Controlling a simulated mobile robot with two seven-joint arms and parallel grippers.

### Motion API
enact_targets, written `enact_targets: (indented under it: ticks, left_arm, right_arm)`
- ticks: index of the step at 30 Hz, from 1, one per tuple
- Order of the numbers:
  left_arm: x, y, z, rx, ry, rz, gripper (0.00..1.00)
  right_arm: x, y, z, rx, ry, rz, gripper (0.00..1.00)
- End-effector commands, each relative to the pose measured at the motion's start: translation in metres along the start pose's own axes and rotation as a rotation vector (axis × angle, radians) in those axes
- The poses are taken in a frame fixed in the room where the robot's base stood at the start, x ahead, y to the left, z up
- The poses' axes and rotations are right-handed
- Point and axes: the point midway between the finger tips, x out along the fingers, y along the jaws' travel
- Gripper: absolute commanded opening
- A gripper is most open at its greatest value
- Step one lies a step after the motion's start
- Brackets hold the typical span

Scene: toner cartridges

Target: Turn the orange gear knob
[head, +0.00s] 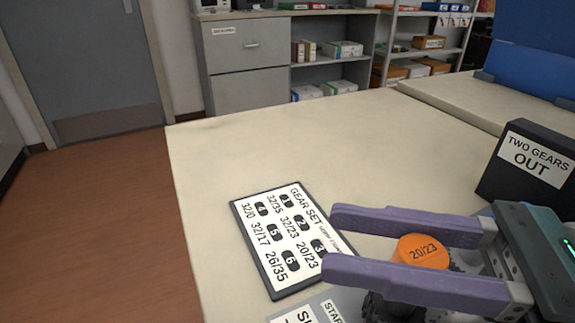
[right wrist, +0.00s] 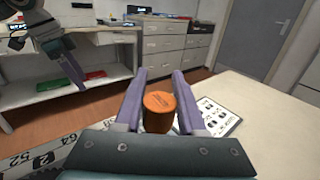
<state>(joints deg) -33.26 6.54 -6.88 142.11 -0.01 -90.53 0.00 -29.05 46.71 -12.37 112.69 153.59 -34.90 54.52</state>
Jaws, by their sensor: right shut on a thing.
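In the right wrist view the knob (right wrist: 159,108) sits between the two fingers (right wrist: 159,73). Dark gear parts below the knob are partly hidden by the fingers. What looks like my left gripper (right wrist: 70,68) shows at the upper left of the right wrist view; its opening cannot be made out.
A gear set card (head: 280,240) with number pairs lies on the pale table (head: 300,130), left of the fingers. A black sign reading TWO GEARS OUT (head: 535,150) stands at the right. A grey cabinet (head: 245,75) and shelves stand behind. The table's far left is clear.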

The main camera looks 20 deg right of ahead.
Motion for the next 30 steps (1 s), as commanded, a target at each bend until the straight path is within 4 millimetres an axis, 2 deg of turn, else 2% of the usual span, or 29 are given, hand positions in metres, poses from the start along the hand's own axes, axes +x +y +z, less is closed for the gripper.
enact_targets:
  ticks: [1, 8, 20, 30]
  left_arm:
    - [0.000, 0.000, 0.000, -0.001, 0.000, 0.001, 0.69]
    - [0.000, 0.000, 0.000, 0.000, 0.001, 0.000, 0.69]
    - [0.001, -0.002, 0.000, 0.006, 0.000, -0.005, 0.69]
    - [0.010, -0.002, 0.004, 0.010, -0.001, -0.008, 0.69]
  right_arm:
    - [0.000, 0.000, 0.000, 0.000, 0.000, 0.000, 0.24]
    - [0.000, 0.000, 0.000, 0.000, 0.000, 0.001, 0.00]
    - [0.000, 0.001, -0.001, -0.002, 0.000, 0.028, 0.00]
    - [-0.001, 0.005, -0.002, -0.005, 0.001, 0.227, 0.00]
